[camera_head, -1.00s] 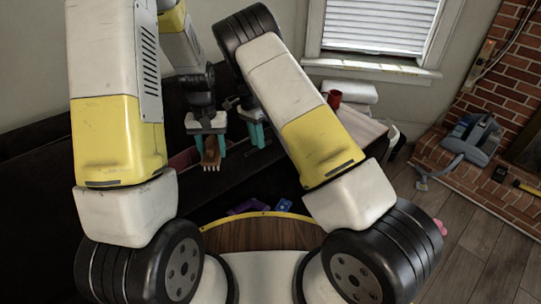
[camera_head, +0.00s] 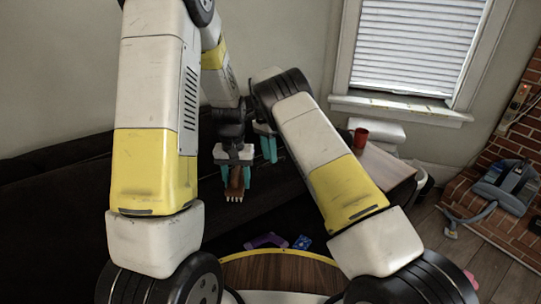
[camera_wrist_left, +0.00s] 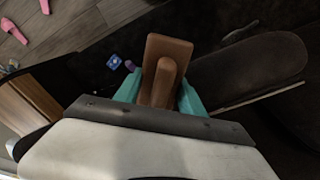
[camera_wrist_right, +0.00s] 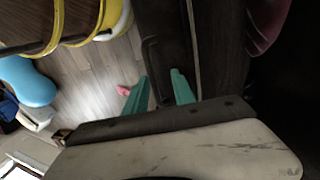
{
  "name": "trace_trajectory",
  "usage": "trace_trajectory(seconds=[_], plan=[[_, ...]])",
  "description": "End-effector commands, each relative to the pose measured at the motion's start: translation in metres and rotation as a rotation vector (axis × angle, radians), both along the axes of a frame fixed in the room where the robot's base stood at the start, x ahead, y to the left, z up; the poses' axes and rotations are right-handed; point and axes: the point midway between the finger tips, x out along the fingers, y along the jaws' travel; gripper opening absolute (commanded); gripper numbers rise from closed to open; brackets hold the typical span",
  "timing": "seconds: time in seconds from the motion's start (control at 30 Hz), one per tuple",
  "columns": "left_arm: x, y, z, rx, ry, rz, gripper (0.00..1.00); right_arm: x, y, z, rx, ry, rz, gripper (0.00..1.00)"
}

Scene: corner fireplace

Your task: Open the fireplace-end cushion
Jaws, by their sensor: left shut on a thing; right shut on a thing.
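The dark sofa seat (camera_head: 150,215) runs along the wall in the head view; its cushions are hard to tell apart in the dark. My left gripper (camera_head: 234,180), in front of it, is shut on a brown wooden brush-like tool (camera_wrist_left: 168,52) with pale tips at its lower end. My right gripper (camera_head: 268,148) is just behind and to the right, partly hidden by my arm. In the right wrist view its fingers (camera_wrist_right: 160,92) stand around a dark handle-like bar (camera_wrist_right: 149,65) on a dark panel (camera_wrist_right: 172,35), which I cannot surely identify as the fireplace-end cushion.
A side table (camera_head: 388,172) with a red cup (camera_head: 361,138) stands right of the sofa. A purple thing (camera_head: 266,240) and a blue packet (camera_head: 302,243) lie low before it. A blue-grey vacuum-like appliance (camera_head: 508,185) rests on the brick hearth at right.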

Motion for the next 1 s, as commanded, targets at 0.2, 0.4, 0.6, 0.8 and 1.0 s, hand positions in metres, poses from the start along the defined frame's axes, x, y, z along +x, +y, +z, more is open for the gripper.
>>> trace_trajectory(seconds=[0.2,0.4,0.6,0.8,1.0], plan=[[0.000,0.000,0.000,0.000,0.000,0.000,0.09,0.002,0.009,-0.010,0.018,-0.015,0.005,0.33],[0.000,0.000,0.000,0.000,0.000,0.000,0.09,0.002,0.008,-0.011,0.018,-0.013,0.004,0.33],[0.000,0.000,0.000,0.000,0.000,0.000,0.09,0.004,0.009,-0.001,0.018,-0.013,0.004,0.33],[0.000,0.000,0.000,0.000,0.000,0.000,0.09,0.012,0.014,0.041,0.019,-0.021,0.004,0.33],[0.000,0.000,0.000,0.000,0.000,0.000,0.09,0.020,0.017,0.086,0.017,-0.024,0.004,0.33]])
